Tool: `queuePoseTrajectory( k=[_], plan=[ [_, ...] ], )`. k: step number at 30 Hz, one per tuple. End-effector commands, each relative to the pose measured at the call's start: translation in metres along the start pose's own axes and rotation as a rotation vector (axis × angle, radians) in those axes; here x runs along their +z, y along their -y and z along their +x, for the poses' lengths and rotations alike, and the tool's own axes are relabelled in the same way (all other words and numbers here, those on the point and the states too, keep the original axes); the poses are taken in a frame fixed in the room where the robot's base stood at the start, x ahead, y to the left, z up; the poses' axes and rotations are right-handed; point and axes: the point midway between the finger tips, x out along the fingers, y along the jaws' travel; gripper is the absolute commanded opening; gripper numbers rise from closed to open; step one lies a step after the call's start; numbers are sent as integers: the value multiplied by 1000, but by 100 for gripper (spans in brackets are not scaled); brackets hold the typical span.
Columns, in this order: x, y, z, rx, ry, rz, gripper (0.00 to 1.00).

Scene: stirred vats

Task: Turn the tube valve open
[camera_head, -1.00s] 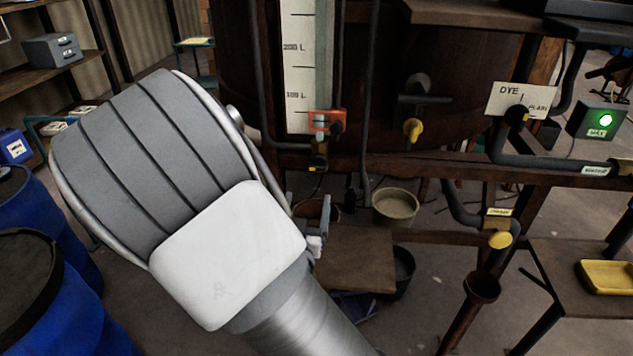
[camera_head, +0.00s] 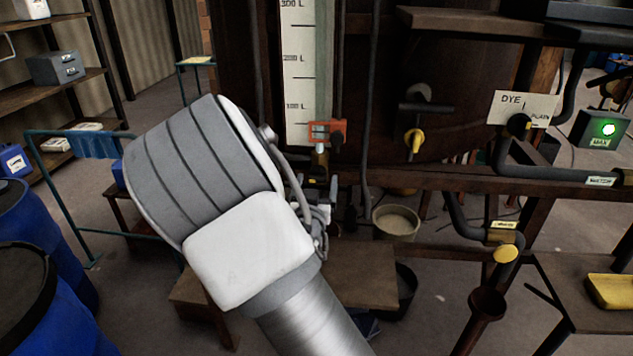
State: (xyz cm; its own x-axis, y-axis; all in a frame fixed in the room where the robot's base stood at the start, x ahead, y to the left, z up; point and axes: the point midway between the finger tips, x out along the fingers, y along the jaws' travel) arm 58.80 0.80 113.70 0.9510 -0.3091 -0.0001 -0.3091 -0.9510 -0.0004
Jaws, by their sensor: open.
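A gauge tube (camera_head: 324,62) runs up beside a white litre scale (camera_head: 299,75) on the front of the dark vat. A red-orange bracket (camera_head: 326,132) sits at its foot. A small dark and brass fitting (camera_head: 320,160), which looks like the tube valve, is just below the bracket. Its handle position is too small to tell. My gripper (camera_head: 327,188) shows partly past the right side of my wrist, just below that fitting. It is open, and I see nothing held. Most of it is hidden by my wrist, and I cannot tell whether it touches the fitting.
A yellow-handled tap (camera_head: 414,140) and a DYE/PLAIN sign (camera_head: 521,108) are to the right. A yellow valve knob (camera_head: 505,254) is on the lower pipe. A bucket (camera_head: 396,222) and a low wooden stand (camera_head: 360,276) are below. Blue drums (camera_head: 32,300) stand at left.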

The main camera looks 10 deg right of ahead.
Motion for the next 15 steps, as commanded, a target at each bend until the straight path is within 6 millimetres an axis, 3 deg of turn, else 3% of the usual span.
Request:
queuePoseTrajectory(
  k=[9, 15],
  plan=[
    [0, 0, 3, 0, 0, 0, 85],
    [0, 0, 2, 0, 0, 0, 49]
  ],
)
